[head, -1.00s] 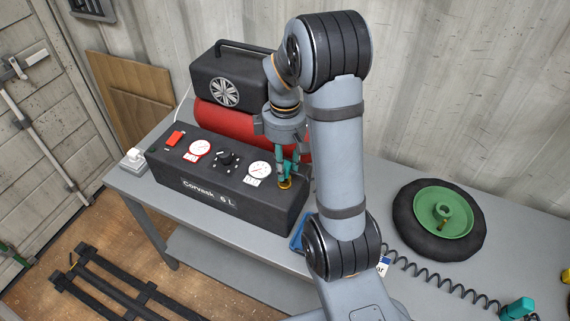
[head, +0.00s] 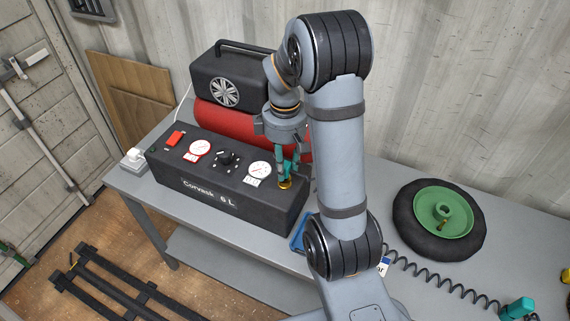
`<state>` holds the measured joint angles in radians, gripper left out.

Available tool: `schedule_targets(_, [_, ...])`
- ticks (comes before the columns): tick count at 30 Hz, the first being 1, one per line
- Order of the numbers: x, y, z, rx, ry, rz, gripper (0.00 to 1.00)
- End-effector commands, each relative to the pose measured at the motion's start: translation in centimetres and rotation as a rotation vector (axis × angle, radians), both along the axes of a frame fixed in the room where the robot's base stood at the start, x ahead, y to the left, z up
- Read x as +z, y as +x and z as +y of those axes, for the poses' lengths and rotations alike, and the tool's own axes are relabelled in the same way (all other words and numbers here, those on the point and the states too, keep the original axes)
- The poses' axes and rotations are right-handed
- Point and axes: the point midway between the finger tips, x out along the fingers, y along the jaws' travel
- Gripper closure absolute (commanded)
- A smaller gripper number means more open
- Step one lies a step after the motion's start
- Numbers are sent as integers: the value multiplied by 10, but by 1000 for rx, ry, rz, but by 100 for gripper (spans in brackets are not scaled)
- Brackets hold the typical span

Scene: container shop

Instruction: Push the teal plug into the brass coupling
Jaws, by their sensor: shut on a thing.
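The teal plug (head: 287,168) is upright between the fingers of my gripper (head: 286,163), above the right end of the black compressor panel. My gripper points down and is shut on the plug. The brass coupling (head: 285,184) is a small gold ring on the panel's top, right of the white gauge. The plug's lower end is at the coupling; I cannot tell how deep it sits, as the fingers hide part of it.
The black panel box (head: 225,187) carries a red switch (head: 176,138), a black knob (head: 226,158) and gauges. A red tank (head: 221,119) stands behind. A wheel with a green hub (head: 445,209) and a coiled black hose (head: 430,278) lie on the grey bench at right.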

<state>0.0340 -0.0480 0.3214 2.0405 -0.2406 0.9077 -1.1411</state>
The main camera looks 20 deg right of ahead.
Motion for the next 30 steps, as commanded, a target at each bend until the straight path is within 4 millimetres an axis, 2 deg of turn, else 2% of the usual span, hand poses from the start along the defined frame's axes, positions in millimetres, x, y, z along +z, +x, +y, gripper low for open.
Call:
schedule_targets(25, [-13, 0, 0, 0, 0, 0, 95])
schedule_targets(26, [-12, 0, 0, 0, 0, 0, 71])
schedule_targets(30, [-12, 0, 0, 0, 0, 0, 62])
